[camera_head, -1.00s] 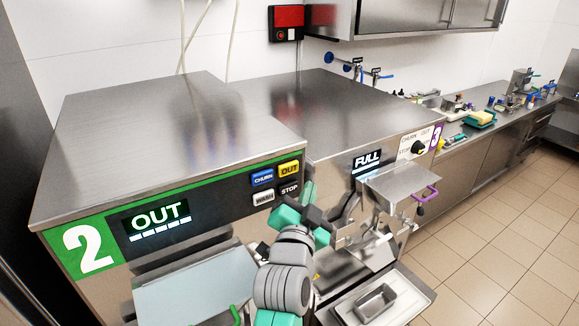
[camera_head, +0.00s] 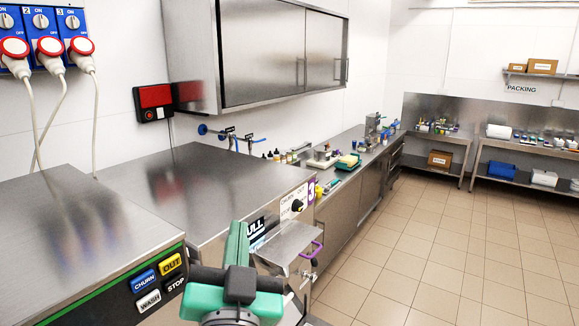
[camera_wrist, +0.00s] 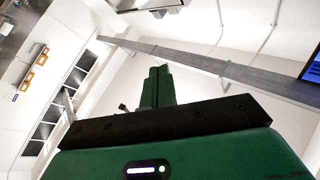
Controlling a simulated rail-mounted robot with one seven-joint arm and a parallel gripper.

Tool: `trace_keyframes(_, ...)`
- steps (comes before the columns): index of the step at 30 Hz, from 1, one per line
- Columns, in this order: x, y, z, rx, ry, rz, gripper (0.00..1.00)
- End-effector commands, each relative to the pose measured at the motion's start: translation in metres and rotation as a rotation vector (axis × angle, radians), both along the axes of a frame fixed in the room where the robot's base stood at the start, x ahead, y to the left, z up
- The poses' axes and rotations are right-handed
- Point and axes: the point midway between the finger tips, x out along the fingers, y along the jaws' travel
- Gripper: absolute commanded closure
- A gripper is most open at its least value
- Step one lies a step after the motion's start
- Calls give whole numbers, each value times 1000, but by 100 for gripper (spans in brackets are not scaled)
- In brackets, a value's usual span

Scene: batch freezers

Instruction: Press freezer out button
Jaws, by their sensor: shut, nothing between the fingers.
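The yellow OUT button (camera_head: 171,262) is on the button panel of freezer 2, at the lower left of the head view. The blue CHURN button (camera_head: 143,281), the white WASH button (camera_head: 148,301) and the black STOP button (camera_head: 175,284) are beside it. My gripper (camera_head: 238,228) is to the right of the panel and points up, apart from the buttons. In the wrist view its green fingers (camera_wrist: 157,86) are together with nothing between them. Freezer 2's display, which read OUT earlier, is outside the current head view.
Freezer 3 (camera_head: 205,183) stands just beyond freezer 2, with a dial and a purple-handled hopper (camera_head: 290,245); my arm partly covers its display. A cabinet (camera_head: 280,60) hangs on the wall. The tiled floor (camera_head: 440,240) on the right is clear.

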Motion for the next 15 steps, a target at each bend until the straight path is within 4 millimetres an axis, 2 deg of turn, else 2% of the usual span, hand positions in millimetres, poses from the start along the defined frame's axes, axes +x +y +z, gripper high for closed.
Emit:
trace_keyframes(1,-29,-20,40,-43,-50,-40,100)
trace_keyframes(3,-67,-42,76,-113,-108,-94,100)
trace_keyframes(6,-117,-62,112,-202,-176,-161,100)
trace_keyframes(10,-158,-74,134,-279,-230,-216,100)
trace_keyframes(12,-167,-77,138,-297,-241,-230,100)
trace_keyframes(15,-171,-77,139,-304,-246,-233,100)
